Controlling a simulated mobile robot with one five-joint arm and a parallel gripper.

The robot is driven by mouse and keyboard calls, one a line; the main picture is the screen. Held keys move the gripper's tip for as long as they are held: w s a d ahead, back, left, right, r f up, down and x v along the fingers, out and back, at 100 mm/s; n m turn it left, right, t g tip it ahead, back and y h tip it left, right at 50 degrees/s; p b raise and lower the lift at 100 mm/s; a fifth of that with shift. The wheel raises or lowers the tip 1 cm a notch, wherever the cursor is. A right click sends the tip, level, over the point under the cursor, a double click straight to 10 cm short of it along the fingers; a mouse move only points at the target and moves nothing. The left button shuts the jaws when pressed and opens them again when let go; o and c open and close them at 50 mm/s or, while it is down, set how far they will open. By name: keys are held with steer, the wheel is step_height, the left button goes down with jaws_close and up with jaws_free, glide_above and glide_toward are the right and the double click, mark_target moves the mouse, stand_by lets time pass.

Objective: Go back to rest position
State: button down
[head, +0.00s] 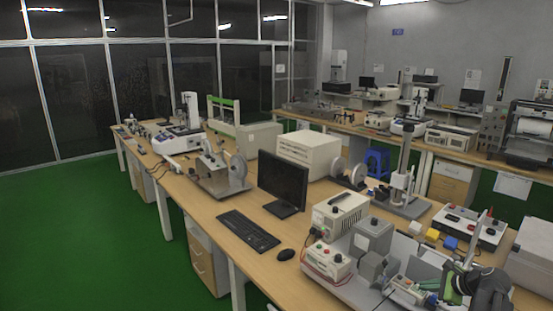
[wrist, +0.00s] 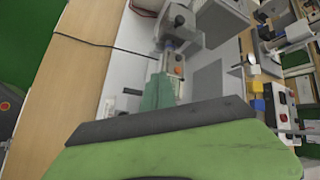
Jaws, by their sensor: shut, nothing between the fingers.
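My gripper (wrist: 165,122) fills the lower part of the wrist view as a wide green body with a dark grey front edge. No gap shows at that edge and nothing is held. In the head view, part of my arm, dark with a green piece, shows at the lower right over the bench equipment. A grey test device with a teal block (wrist: 160,91) and an orange button lies just beyond the gripper in the wrist view. I cannot tell whether the gripper touches it.
The wooden bench (head: 190,192) carries a monitor (head: 283,182), a keyboard (head: 247,231), a mouse (head: 286,254) and a white-and-grey power unit (head: 340,216). A test stand (head: 402,180) and a red-buttoned box (head: 468,226) stand near my arm. Green floor (head: 80,235) is clear at left.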

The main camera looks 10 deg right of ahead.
steer(key=w+a+n+g+y, duration=0.1)
steer(key=w+a+n, duration=0.1)
steer(key=w+a, duration=0.45)
steer(key=w+a+n+y, duration=0.1)
steer(key=w+a, duration=0.3)
steer(key=a, duration=0.5)
steer(key=w+a+f+n+g+y, duration=0.1)
steer(key=a+n, duration=0.2)
steer(key=a, duration=0.7)
steer(key=w+a+f+n+g, duration=0.2)
steer(key=a, duration=0.7)
steer(key=s+a+f+n+g+h, duration=0.1)
steer(key=s+a+f+n+g, duration=0.15)
steer(key=a+n, duration=0.4)
steer(key=s+a+f+n+g+h, duration=0.1)
steer(key=s+a+n, duration=0.25)
steer(key=a, duration=0.65)
steer(key=s+d+n+g+h, duration=0.1)
steer(key=s+d+n+h, duration=0.1)
steer(key=s+d+n, duration=0.2)
steer(key=s+f+n, duration=0.1)
steer(key=n, duration=0.1)
steer(key=shift+s+d+n+h, duration=0.25)
steer(key=shift+s+n+h, duration=0.15)
